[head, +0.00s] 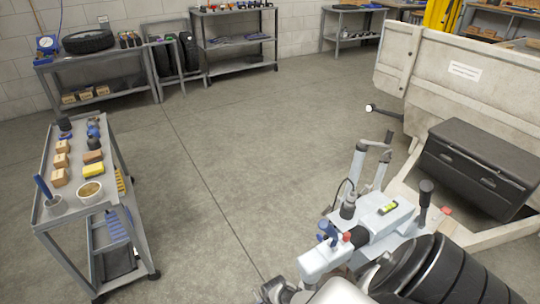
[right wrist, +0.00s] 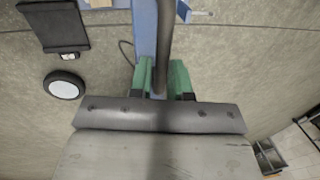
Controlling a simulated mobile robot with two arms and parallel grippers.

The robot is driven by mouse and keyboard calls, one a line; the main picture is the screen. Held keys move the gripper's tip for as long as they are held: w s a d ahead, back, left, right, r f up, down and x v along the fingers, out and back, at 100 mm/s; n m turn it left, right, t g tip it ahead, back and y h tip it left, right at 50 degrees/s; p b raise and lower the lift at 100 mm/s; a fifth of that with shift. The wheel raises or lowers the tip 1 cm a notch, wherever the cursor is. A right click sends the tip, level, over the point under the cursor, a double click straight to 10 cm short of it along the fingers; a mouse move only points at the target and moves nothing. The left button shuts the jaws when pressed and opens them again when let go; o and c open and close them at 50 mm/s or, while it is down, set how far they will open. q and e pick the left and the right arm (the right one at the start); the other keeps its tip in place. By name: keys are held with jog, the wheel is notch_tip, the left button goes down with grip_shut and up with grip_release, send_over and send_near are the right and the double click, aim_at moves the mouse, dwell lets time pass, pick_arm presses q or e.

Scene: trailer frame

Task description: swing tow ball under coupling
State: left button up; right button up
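The pale blue-grey coupling assembly (head: 385,215) sits on the trailer drawbar at the lower right of the head view. It carries a black-knobbed lever, a small green level and red and blue fittings. I cannot pick out the tow ball with certainty. In the right wrist view, the green fingers of my right gripper (right wrist: 163,78) stand on either side of a dark bar (right wrist: 164,35); whether they press on it is unclear. In the head view my arm hides this gripper. A dark part at the bottom edge may be my left gripper; its fingers cannot be made out.
The trailer (head: 450,80) and a black box (head: 480,168) on its frame block the right side. A tool cart (head: 68,215) with blocks and cups stands at left. Benches (head: 105,65) line the back wall. The floor (head: 215,165) between is clear.

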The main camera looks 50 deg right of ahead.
jog(key=o, duration=0.4)
jog(key=shift+s, duration=0.1)
jog(key=shift+c, duration=0.2)
jog(key=shift+r, duration=0.1)
notch_tip(320, 180, up, 10)
jog(key=s+p, duration=0.2)
jog(key=p, duration=0.6)
jog(key=shift+a+r, duration=0.2)
jog(key=shift+a, duration=0.05)
